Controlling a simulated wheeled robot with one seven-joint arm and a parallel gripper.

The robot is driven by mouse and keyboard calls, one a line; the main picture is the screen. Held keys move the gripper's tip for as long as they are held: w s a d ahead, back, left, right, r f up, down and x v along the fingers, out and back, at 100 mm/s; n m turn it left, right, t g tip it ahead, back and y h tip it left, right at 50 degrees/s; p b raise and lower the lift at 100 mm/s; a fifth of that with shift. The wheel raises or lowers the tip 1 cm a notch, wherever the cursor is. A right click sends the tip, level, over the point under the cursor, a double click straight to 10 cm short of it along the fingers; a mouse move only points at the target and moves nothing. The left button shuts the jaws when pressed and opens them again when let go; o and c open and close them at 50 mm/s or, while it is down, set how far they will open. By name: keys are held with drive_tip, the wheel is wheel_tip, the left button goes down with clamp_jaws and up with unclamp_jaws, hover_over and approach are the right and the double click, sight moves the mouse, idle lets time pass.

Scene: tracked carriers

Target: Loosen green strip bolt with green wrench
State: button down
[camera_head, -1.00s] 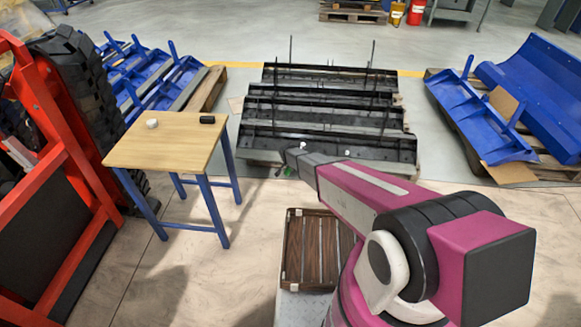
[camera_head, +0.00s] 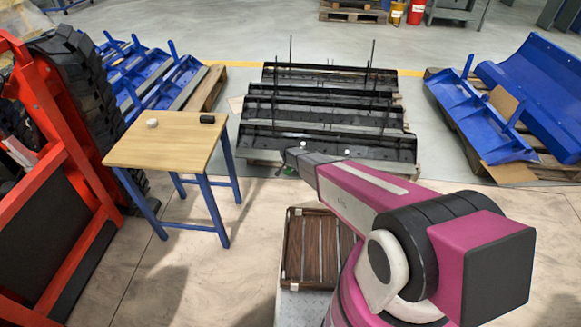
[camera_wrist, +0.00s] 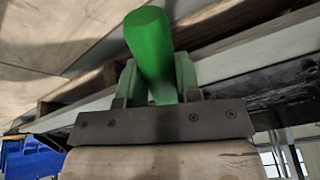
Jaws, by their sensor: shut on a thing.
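The green wrench (camera_wrist: 150,45) fills the top middle of the wrist view, its thick rounded end towards the camera. My gripper (camera_wrist: 158,85) is shut on it, with one finger on either side. In the head view my arm reaches to the front of the black metal strips (camera_head: 330,144), and a small green spot (camera_head: 289,171) shows below the arm's far end. The gripper itself is mostly hidden there. I cannot make out the green strip bolt, nor whether the wrench touches it.
A wooden table with blue legs (camera_head: 160,142) stands left of my arm, with a small white piece and a black piece on it. A brown slatted crate (camera_head: 318,250) lies near my base. Blue metal parts (camera_head: 485,115) lie on pallets at the right. A red frame (camera_head: 45,180) stands at the left.

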drive_tip(key=shift+s+d+n, duration=0.25)
drive_tip(key=shift+d+n, duration=0.25)
drive_tip(key=shift+d, duration=0.15)
drive_tip(key=shift+d, duration=0.1)
drive_tip(key=shift+s+d+f+n, duration=0.1)
drive_tip(key=shift+s+d+n, duration=0.1)
drive_tip(key=shift+d+n, duration=0.45)
drive_tip(key=shift+d, duration=0.1)
drive_tip(key=shift+s+d+n, duration=0.15)
drive_tip(key=shift+d+n, duration=0.4)
drive_tip(key=shift+d, duration=0.15)
drive_tip(key=shift+d, duration=0.1)
drive_tip(key=shift+d+n, duration=0.6)
drive_tip(key=shift+d, duration=0.05)
drive_tip(key=shift+d, duration=0.1)
